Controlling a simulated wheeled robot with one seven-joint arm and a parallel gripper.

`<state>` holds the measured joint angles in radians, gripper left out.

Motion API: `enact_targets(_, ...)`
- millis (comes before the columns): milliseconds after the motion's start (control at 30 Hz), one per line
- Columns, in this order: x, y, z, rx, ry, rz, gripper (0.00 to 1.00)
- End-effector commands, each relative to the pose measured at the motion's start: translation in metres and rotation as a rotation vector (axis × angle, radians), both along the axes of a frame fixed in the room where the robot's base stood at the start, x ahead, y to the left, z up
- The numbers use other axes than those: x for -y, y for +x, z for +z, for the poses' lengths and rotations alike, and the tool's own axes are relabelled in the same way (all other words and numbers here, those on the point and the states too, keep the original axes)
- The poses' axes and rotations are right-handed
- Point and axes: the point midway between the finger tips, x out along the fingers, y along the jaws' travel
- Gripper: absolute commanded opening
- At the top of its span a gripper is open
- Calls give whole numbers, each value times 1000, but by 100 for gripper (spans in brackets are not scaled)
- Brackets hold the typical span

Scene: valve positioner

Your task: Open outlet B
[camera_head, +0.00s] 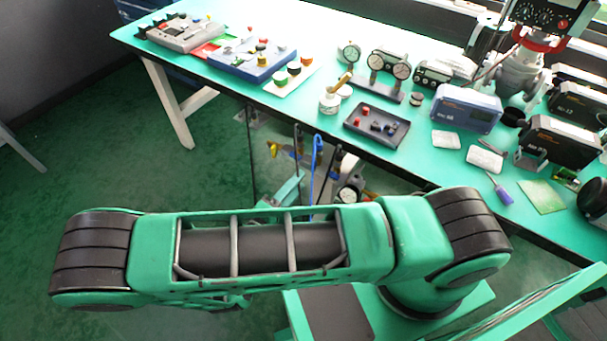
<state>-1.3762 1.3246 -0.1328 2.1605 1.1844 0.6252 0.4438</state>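No part marked outlet B can be made out. Below the table's front edge, partly hidden behind my arm, is a group of fittings with a yellow handle-like part (273,149), a blue hose (317,160) and a round gauge (349,192). Their labels are too small to read, and I cannot tell whether any outlet is open or shut. My green and black arm stretches across the front of the picture and bends at the far left. My gripper is not visible; the end of the arm is hidden behind or below its own links.
The green-topped table (290,117) runs diagonally and holds a blue device (253,62), a black tray (376,127), gauges (389,66), a metal valve body (520,73) and several instrument boxes (466,108). A table leg (169,103) stands left. Floor (100,150) at left is clear.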

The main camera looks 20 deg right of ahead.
Motion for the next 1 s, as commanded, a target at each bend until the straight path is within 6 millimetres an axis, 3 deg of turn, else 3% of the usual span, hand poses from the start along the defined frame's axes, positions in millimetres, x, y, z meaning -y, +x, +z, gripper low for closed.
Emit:
enact_targets(100,-18,-12,-1,0,2,3,39)
enact_targets(300,-36,-25,-1,-1,1,2,39)
enact_targets(1000,-40,-28,0,-4,3,-4,39)
